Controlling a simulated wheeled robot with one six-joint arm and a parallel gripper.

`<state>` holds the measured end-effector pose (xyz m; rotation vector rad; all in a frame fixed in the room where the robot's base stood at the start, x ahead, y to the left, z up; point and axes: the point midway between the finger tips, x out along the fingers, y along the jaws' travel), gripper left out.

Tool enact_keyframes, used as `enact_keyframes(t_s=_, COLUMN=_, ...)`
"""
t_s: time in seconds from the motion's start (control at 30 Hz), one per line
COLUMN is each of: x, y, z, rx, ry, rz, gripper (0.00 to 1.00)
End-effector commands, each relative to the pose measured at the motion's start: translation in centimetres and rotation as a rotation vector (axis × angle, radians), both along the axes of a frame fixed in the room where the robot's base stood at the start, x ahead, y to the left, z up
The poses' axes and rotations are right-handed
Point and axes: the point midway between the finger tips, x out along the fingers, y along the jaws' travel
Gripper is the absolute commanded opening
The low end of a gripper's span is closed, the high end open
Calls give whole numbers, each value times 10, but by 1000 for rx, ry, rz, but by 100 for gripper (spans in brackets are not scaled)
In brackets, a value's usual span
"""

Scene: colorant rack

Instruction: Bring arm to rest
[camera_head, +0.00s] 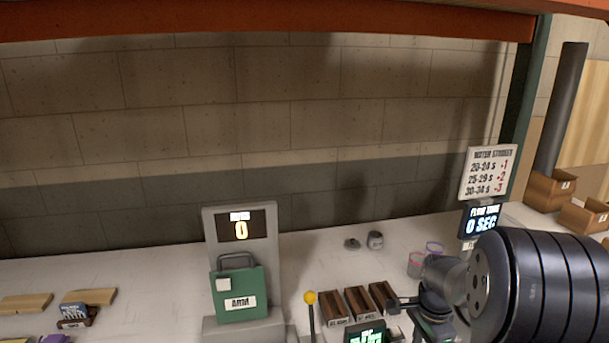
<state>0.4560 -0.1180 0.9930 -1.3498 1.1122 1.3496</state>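My arm shows at the lower right as a large dark ribbed cylinder with a grey joint in front of it. My gripper (412,312) is small and partly cut off at the bottom edge, just right of the brown trays. I cannot tell whether its fingers are open or shut, or whether it holds anything. The arm covers part of the bench's right side.
Brown trays (357,302) and a yellow-knobbed lever (310,298) are at the front.

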Motion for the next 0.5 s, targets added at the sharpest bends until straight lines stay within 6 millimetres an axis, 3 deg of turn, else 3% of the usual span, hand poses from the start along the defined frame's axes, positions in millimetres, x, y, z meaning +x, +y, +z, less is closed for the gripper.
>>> enact_keyframes(t_s=0.23, x=-1, y=1, z=-30, rx=1, ry=2, rz=0, gripper=31)
enact_keyframes(t_s=0.5, x=-1, y=9, z=-28, rx=0, ry=0, rz=0, gripper=31)
